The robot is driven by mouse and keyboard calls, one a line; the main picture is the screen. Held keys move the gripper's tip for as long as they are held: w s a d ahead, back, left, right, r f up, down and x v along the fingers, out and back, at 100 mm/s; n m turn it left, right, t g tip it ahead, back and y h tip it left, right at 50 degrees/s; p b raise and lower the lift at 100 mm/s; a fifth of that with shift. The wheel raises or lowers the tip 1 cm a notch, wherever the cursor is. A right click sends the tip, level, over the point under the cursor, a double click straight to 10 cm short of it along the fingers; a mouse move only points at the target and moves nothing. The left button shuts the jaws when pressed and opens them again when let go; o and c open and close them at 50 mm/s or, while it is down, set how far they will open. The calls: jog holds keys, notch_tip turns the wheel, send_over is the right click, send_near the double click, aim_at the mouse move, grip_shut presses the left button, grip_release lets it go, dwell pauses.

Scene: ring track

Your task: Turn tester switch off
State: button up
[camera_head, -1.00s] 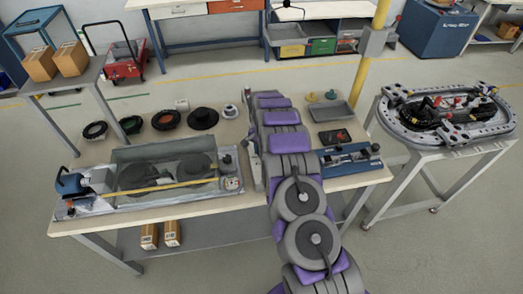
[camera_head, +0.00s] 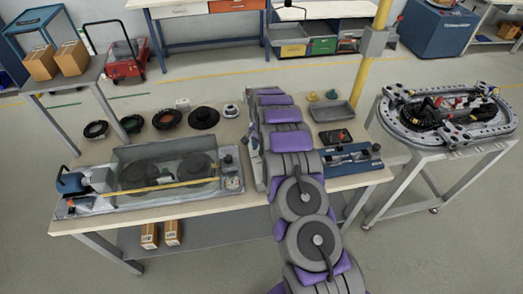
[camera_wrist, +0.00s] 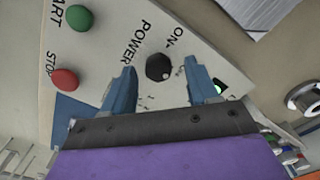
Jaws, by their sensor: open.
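The tester's control panel fills the middle of the wrist view. Its black round switch knob (camera_wrist: 159,67) sits beside the words POWER and ON. My gripper (camera_wrist: 160,82) is open, with one blue finger on each side of the knob and a gap to it on both sides. I cannot tell how far the fingertips are above the panel. A small green light (camera_wrist: 218,87) glows near the right finger. In the head view my arm reaches across the workbench (camera_head: 100,222) and hides the gripper and the panel.
A green START button (camera_wrist: 79,18) and a red STOP button (camera_wrist: 65,79) are left of the knob. In the head view, a blue fixture (camera_head: 350,157) lies right of my arm and a clear-covered test box (camera_head: 150,195) left of it.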

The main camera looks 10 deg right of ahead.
notch_tip(320, 180, up, 16)
jog(key=shift+p, duration=0.35)
jog(key=shift+a, duration=0.1)
jog(key=s+a+r+n+b, duration=0.15)
jog(key=s+r, duration=0.25)
jog(key=s, duration=0.4)
jog(key=s+r+n+b, duration=0.1)
jog(key=s+r+n, duration=0.1)
jog(key=s+r, duration=0.45)
jog(key=s+r+n+b, duration=0.1)
jog(key=s+r+n, duration=0.1)
jog(key=s, duration=0.7)
jog(key=s+f+n+g+b, duration=0.1)
jog(key=s+n, duration=0.1)
jog(key=s, duration=1.2)
jog(key=s+d+f+n+b, duration=0.1)
jog(key=s+f, duration=0.1)
jog(key=s, duration=1.3)
jog(key=shift+s+d+n+g+b, duration=0.2)
jog(key=shift+d+n+g+b, duration=0.1)
jog(key=shift+n+g+b, duration=0.1)
